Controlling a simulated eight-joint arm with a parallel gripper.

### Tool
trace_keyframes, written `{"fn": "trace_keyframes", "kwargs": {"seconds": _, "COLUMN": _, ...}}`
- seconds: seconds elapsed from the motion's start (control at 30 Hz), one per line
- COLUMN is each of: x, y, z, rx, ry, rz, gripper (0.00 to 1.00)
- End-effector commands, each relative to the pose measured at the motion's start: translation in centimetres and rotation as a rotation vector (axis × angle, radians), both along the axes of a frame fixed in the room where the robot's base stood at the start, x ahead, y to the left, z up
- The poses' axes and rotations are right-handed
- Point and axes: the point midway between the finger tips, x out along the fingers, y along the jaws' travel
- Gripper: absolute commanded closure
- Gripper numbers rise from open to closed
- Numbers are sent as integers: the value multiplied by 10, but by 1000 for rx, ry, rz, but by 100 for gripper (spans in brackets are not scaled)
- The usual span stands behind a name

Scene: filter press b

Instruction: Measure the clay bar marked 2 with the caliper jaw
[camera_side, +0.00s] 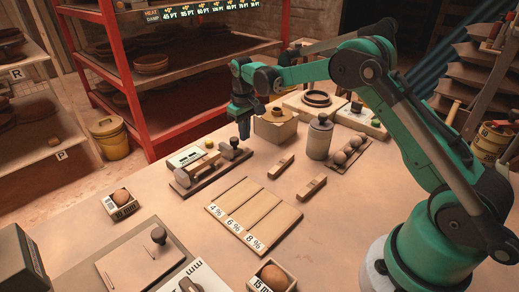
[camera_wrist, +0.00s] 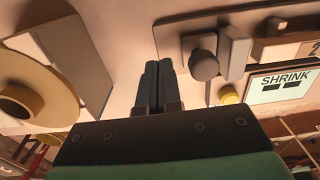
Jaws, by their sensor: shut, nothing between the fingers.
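The caliper (camera_side: 184,188) is a dark flat base with a round black knob (camera_side: 234,142) on its sliding jaw and a pale display. In the wrist view its display (camera_wrist: 285,85) reads SHRINK, and the knob (camera_wrist: 204,65) stands beside a grey jaw block (camera_wrist: 235,48). A tan clay bar (camera_side: 203,162) lies on the caliper; a 2 shows on a bar (camera_wrist: 285,50) at the wrist view's right edge. My gripper (camera_side: 244,136) is shut and empty, pointing down close beside the knob. In the wrist view its fingertips (camera_wrist: 158,66) are apart from the knob.
Two more bars (camera_side: 281,166) (camera_side: 312,187) lie on the table right of the caliper. A board (camera_side: 253,214) has lanes marked 4%, 6% and 8%. A box with a ring (camera_side: 276,124) and a grey canister (camera_side: 319,137) stand behind. The table's left front is partly clear.

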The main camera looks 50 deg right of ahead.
Motion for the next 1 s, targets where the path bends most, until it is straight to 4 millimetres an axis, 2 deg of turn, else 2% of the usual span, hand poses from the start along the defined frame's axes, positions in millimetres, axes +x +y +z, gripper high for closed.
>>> {"fn": "trace_keyframes", "kwargs": {"seconds": 1.0, "x": 0, "y": 0, "z": -12, "rx": 0, "ry": 0, "rz": 0, "gripper": 100}}
